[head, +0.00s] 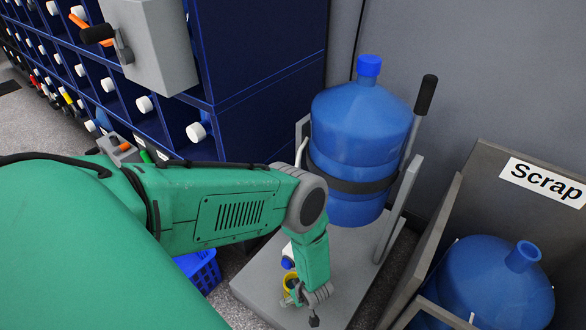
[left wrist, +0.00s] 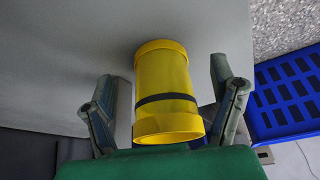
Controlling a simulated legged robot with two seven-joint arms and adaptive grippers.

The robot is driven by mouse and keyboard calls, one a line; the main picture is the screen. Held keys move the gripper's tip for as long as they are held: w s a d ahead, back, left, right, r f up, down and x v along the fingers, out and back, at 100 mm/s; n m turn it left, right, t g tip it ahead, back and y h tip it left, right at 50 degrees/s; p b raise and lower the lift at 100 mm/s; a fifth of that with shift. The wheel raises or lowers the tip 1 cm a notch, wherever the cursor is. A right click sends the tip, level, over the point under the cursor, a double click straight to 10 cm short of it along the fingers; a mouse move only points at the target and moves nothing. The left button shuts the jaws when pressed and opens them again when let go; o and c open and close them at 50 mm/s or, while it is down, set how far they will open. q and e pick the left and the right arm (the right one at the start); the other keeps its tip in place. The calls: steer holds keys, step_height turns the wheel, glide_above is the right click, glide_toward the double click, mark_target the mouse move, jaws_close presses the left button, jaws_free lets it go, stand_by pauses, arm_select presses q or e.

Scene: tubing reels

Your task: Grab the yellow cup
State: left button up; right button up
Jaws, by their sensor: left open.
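The yellow cup (head: 290,281) is at the grey cart's platform in the head view, partly hidden by my left gripper. In the left wrist view the yellow cup (left wrist: 166,78) shows its side, with a dark band around it. My left gripper (head: 304,297) is open at the cup. In the left wrist view the fingers of my left gripper (left wrist: 163,85) stand on both sides of the cup, with a gap on the left and a narrower one on the right. My right gripper is not in view.
The cart platform (head: 252,288) carries a large blue water jug (head: 359,135). A white item with a blue cap (head: 287,262) is beside the cup, mostly hidden by my arm. A blue basket (head: 206,272) stands left. A scrap bin (head: 430,245) holding another jug stands right.

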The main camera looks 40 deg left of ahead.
mark_target(293, 287)
arm_select(q)
steer(key=a, duration=0.1)
steer(key=w+a, duration=0.1)
steer(key=a, duration=0.1)
steer(key=shift+d+f+b, duration=0.15)
steer(key=shift+f+b, duration=0.45)
steer(key=shift+d+r, duration=0.15)
steer(key=shift+c, duration=1.1)
steer(key=shift+a, duration=0.25)
steer(key=c, duration=1.1)
steer(key=shift+s+r, duration=0.1)
